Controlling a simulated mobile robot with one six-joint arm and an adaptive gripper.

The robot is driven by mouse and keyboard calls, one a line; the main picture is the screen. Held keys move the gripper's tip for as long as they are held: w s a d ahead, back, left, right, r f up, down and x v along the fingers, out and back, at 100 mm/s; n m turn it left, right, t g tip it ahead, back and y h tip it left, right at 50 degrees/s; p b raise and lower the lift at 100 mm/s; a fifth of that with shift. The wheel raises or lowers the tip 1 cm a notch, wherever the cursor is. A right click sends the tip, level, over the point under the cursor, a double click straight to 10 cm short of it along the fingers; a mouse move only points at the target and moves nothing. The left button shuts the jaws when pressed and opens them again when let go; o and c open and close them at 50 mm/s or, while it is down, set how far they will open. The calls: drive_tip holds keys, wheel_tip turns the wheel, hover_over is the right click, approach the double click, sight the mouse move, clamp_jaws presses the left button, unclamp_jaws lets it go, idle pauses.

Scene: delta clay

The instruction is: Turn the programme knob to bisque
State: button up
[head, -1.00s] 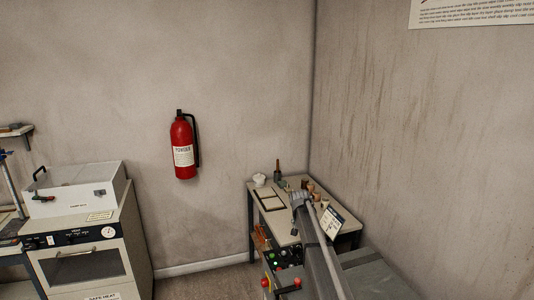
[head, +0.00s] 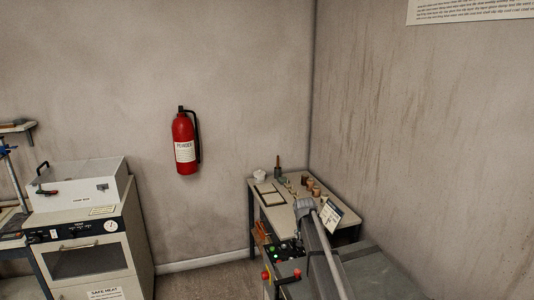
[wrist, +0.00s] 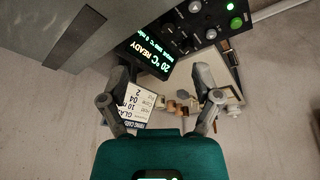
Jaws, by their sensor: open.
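The dark control panel (head: 287,249) stands beside my arm at lower centre in the head view. The wrist view shows its face (wrist: 185,36) with a lit display (wrist: 151,57) reading 20 °C READY, small dark knobs (wrist: 211,34), a pale round knob (wrist: 195,6) and a green lit button (wrist: 236,22). Which knob is the programme knob, and its setting, I cannot read. My gripper (wrist: 162,82) is open and empty, its fingers apart below the panel in the wrist view. In the head view my gripper (head: 305,205) is in front of the worktable.
A worktable (head: 283,217) with small pots, a tray and a label card (head: 331,214) stands in the corner behind the panel. A red extinguisher (head: 185,143) hangs on the wall. A white oven (head: 80,232) stands at left. Floor (head: 205,282) between oven and table is clear.

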drive_tip(key=s+f+n+g+b, duration=0.1)
drive_tip(key=s+f+b, duration=0.2)
drive_tip(key=s, duration=1)
drive_tip(key=s+f+n+g+b, duration=0.1)
drive_tip(key=s+f+b, duration=0.2)
drive_tip(key=s, duration=0.9)
drive_tip(key=s+d+f+n+g+y+b, duration=0.1)
drive_tip(key=s+f+b, duration=0.2)
drive_tip(key=s, duration=1)
drive_tip(key=shift+s+d+f+g+b, duration=0.1)
drive_tip(key=shift+s+f+g+b, duration=0.1)
drive_tip(key=shift+f, duration=0.35)
drive_tip(key=shift+s+f+g+b, duration=0.1)
drive_tip(key=shift+s+f+b, duration=0.05)
drive_tip(key=shift+f, duration=0.4)
